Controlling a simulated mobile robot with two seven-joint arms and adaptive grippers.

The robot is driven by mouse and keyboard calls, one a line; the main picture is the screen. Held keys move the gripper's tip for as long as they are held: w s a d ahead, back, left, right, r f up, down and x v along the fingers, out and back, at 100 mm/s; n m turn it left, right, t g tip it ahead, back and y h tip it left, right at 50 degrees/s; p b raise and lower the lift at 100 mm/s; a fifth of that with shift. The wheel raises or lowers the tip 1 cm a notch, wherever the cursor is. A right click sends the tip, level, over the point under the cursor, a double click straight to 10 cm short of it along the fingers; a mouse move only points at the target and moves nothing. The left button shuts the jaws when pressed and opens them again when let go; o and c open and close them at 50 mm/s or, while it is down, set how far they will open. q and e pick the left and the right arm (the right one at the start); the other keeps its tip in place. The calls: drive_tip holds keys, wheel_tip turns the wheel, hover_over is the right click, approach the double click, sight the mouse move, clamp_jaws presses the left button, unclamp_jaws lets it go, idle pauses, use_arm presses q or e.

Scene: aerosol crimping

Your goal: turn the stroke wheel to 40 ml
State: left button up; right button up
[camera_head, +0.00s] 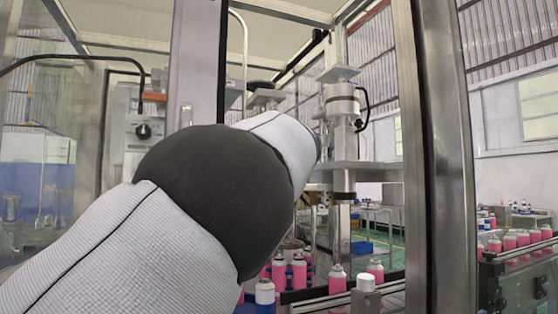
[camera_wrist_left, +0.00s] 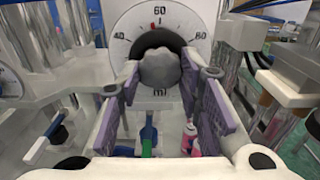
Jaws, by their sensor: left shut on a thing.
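A small red mark stands on the dial above the knob, near the top 60; the exact setting is hard to read. My left gripper (camera_wrist_left: 160,78) has its purple-padded fingers on both sides of the knob and is shut on it. In the head view my left arm crosses the middle, and its gripper and the wheel are hidden behind it. My right gripper is not in view.
Metal posts (camera_head: 440,150) of the machine frame stand close to the arm. Pink cans (camera_head: 299,272) stand below the crimping head (camera_head: 343,180). More pink cans (camera_head: 510,241) are at the right. In the wrist view, a blue-handled valve (camera_wrist_left: 149,135) lies below the wheel.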

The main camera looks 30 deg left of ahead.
use_arm(q)
drive_tip(key=shift+n, duration=4.6)
drive_tip(key=o, duration=1.2)
drive_tip(key=shift+w, duration=0.1)
drive_tip(key=shift+c, duration=0.2)
